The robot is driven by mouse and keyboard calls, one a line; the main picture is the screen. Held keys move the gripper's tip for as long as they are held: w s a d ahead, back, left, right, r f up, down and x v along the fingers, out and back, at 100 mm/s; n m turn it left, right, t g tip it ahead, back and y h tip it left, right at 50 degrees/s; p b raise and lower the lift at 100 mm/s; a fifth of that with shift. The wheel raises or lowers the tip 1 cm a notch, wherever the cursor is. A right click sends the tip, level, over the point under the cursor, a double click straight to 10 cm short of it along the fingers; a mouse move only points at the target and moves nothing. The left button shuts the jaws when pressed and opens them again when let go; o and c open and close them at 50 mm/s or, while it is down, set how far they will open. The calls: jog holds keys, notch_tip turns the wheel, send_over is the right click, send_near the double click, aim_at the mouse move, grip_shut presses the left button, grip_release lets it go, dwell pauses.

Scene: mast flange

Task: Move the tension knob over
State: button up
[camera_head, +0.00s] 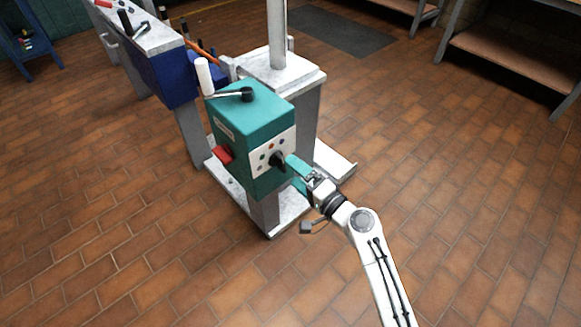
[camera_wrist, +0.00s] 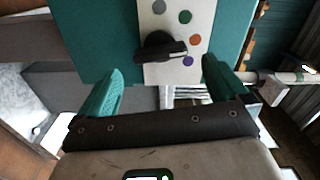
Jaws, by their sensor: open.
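The tension knob (camera_head: 277,160) is a black knob with a raised bar, on a white plate (camera_head: 265,148) with coloured dots. The plate is on the face of a teal machine box (camera_head: 256,112). In the wrist view the knob (camera_wrist: 160,47) lies ahead of my gripper, its bar close to level and slightly tilted. My gripper (camera_wrist: 163,80) is open, with one teal finger to each side of the knob and a gap between. In the head view my gripper (camera_head: 296,171) is at the plate, close to the knob; contact cannot be told.
A red block (camera_head: 223,155) sits on the box's left face. A lever with a white handle (camera_head: 204,76) rises from the top. A grey post (camera_head: 277,35) stands behind. A blue bench (camera_head: 170,70) with tools is at the back left. The tiled floor is clear.

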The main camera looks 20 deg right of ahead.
jog(key=v, duration=0.7)
jog(key=shift+s, duration=0.15)
jog(key=shift+d, duration=0.1)
jog(key=s+a+f+n+g+y, duration=0.1)
jog(key=s+a+f+n+g, duration=0.45)
jog(key=s+n+g, duration=0.35)
jog(key=s+d+f+n+g+h, duration=0.1)
jog(key=s+d+n+g+h, duration=0.2)
jog(key=s, duration=0.6)
jog(key=s+d+f+g+h, duration=0.1)
jog(key=s+d+g+h, duration=0.25)
jog(key=s+d, duration=0.4)
notch_tip(320, 180, up, 28)
jog(key=s+a+p, duration=0.1)
jog(key=p, duration=2.6)
jog(key=shift+s+a+g, duration=0.25)
jog(key=shift+s+g, duration=0.1)
jog(key=shift+s, duration=0.05)
jog(key=shift+f, duration=0.15)
